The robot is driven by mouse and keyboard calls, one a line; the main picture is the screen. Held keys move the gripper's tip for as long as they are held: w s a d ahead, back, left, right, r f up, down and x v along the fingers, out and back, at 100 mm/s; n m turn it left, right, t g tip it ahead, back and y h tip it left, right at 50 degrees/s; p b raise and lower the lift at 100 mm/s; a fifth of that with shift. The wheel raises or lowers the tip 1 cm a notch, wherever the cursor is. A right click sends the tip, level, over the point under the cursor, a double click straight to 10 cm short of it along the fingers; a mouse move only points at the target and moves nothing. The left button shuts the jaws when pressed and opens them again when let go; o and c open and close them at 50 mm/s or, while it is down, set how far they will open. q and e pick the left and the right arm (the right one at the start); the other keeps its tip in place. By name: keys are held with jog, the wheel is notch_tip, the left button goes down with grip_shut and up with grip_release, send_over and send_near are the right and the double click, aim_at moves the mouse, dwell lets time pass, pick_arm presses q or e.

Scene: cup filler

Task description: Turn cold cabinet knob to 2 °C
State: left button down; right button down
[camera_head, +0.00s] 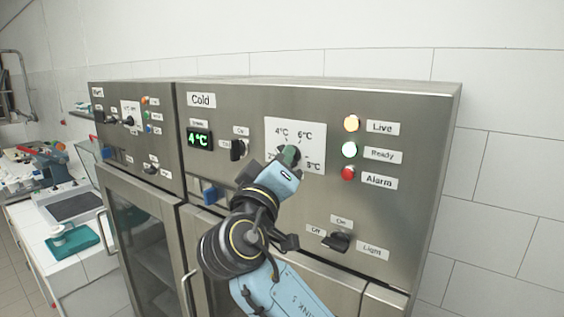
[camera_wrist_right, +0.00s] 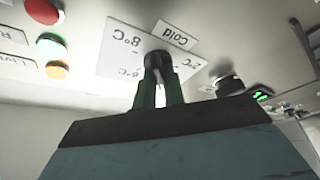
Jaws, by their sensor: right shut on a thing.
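The cold cabinet (camera_head: 250,102) is a steel unit with a "Cold" label. Its temperature knob (camera_wrist_right: 157,58) is dark and sits on a white dial plate (camera_head: 313,143) marked with 4, 6 and 8 °C; the 2 °C mark is mostly hidden behind my arm in the head view but shows in the wrist view. My right gripper (camera_head: 291,155) has its green fingers shut on the knob, which they largely cover, so its pointing direction is unclear. The green display (camera_head: 199,139) reads 4 °C. My left gripper is not in view.
Live (camera_head: 351,123), Ready (camera_head: 349,149) and Alarm (camera_head: 348,173) lamps sit right of the dial. An on/off switch (camera_head: 238,149) is to its left, a light switch (camera_head: 337,241) below. Another cabinet (camera_head: 150,190) stands left, beside a counter (camera_head: 68,242) with equipment.

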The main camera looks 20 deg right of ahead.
jog(key=n+y, duration=0.1)
jog(key=n, duration=0.2)
jog(key=n+g+y, duration=0.1)
jog(key=n, duration=0.2)
jog(key=n+y, duration=0.1)
jog(key=n, duration=0.3)
jog(key=shift+r+y, duration=0.1)
jog(key=shift+y, duration=0.2)
jog(key=c, duration=1.5)
grip_release()
jog(key=shift+g, duration=0.3)
jog(key=b+v, duration=0.1)
jog(key=v, duration=0.6)
jog(key=shift+s+a+b, duration=0.2)
jog(key=shift+s+b, duration=0.05)
jog(key=shift+b, duration=0.1)
